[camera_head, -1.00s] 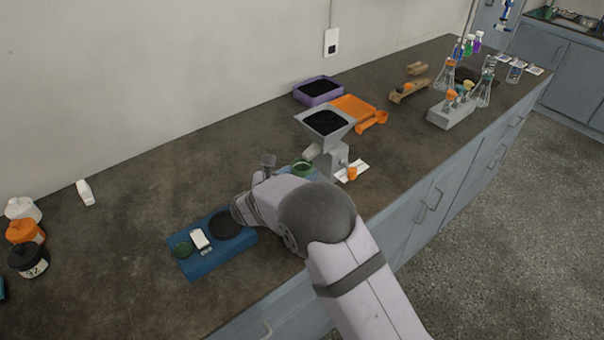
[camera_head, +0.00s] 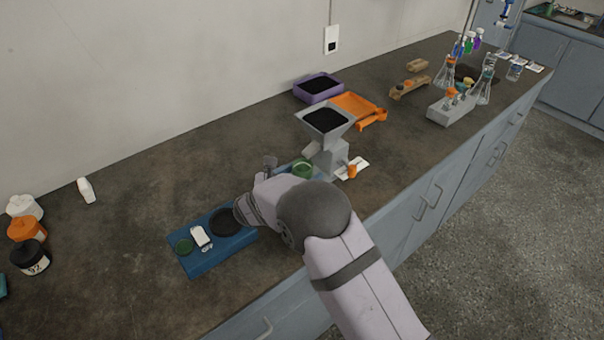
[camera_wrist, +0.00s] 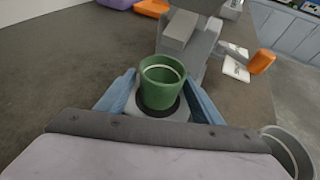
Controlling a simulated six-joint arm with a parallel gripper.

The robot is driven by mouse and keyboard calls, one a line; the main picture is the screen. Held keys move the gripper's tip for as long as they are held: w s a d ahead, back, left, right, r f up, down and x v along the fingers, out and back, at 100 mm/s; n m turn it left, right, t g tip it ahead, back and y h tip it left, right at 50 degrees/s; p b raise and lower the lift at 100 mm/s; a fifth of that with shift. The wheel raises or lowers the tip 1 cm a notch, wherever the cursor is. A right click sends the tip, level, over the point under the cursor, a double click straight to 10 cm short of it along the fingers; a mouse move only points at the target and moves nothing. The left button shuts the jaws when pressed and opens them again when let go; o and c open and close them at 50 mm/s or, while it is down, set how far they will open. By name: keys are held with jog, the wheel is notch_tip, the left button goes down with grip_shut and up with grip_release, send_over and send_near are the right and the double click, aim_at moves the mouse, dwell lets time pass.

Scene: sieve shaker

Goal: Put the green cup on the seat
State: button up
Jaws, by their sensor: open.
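The green cup (camera_head: 303,170) stands upright beside the grey hopper machine (camera_head: 326,150). In the wrist view the cup (camera_wrist: 161,82) is between the two blue fingers of my gripper (camera_wrist: 161,95), with a visible gap on each side. A dark ring and a pale surface show around the cup's base; I cannot tell what they belong to. My gripper is open, and my wrist hides part of it in the head view. No part is clearly identifiable as the seat.
An orange tray (camera_head: 352,104) and a purple tray (camera_head: 318,90) of dark material lie behind the machine. A small orange cup (camera_head: 352,171) is on its right. Bottles (camera_head: 27,229) stand far left. Glassware (camera_head: 484,88) stands far right. The middle back of the bench is clear.

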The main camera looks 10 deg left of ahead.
jog(key=shift+r, duration=0.15)
jog(key=b+v, duration=0.1)
jog(key=v, duration=1.1)
jog(key=shift+a+b, duration=0.1)
jog(key=shift+b, duration=0.25)
